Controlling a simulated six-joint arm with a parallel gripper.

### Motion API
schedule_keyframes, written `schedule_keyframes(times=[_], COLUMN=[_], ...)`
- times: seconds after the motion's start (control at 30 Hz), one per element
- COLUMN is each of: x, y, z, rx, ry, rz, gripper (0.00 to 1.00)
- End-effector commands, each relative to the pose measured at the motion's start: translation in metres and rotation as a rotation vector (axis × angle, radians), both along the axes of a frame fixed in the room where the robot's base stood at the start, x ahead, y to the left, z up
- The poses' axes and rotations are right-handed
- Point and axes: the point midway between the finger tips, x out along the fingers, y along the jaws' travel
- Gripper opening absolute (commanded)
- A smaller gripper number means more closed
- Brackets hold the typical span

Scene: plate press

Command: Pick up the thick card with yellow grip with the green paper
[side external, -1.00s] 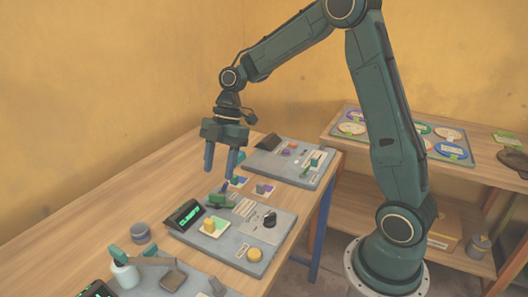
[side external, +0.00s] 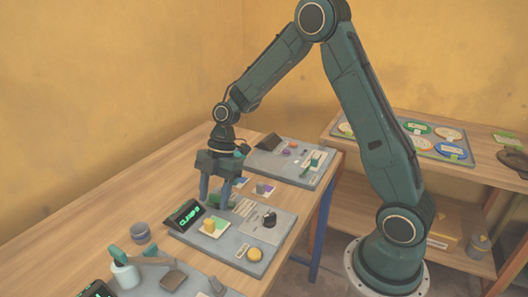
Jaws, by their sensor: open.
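A card with a yellow grip (side external: 209,226) lies on the grey panel (side external: 262,226) in the middle of the table, beside a dark display. Pale green paper shows around the grip. My gripper (side external: 215,203) points down with its fingers apart and empty. In the picture its fingertips are just above the yellow grip, near the back edge of that panel. I cannot tell their exact height, and they are apart from the card.
The display (side external: 185,215) with green characters stands left of the card. A black knob (side external: 269,217) and a yellow round button (side external: 254,254) are on its right. A grey cup (side external: 140,232) stands at the left.

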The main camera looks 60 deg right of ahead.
Motion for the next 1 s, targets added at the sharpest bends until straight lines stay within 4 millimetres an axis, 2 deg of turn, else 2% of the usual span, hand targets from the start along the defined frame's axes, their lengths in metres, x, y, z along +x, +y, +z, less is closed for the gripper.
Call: schedule_keyframes(times=[0.13,0.47,0.8,1.0], x=[0.000,-0.001,-0.004,-0.004], y=[0.005,0.006,0.020,0.025], z=[-0.010,-0.015,-0.048,-0.059], rx=[0.000,0.000,0.000,-0.001], ry=[0.001,0.000,0.003,0.001], rz=[0.001,0.000,0.001,0.001], gripper=[0.49,0.49,0.49,0.49])
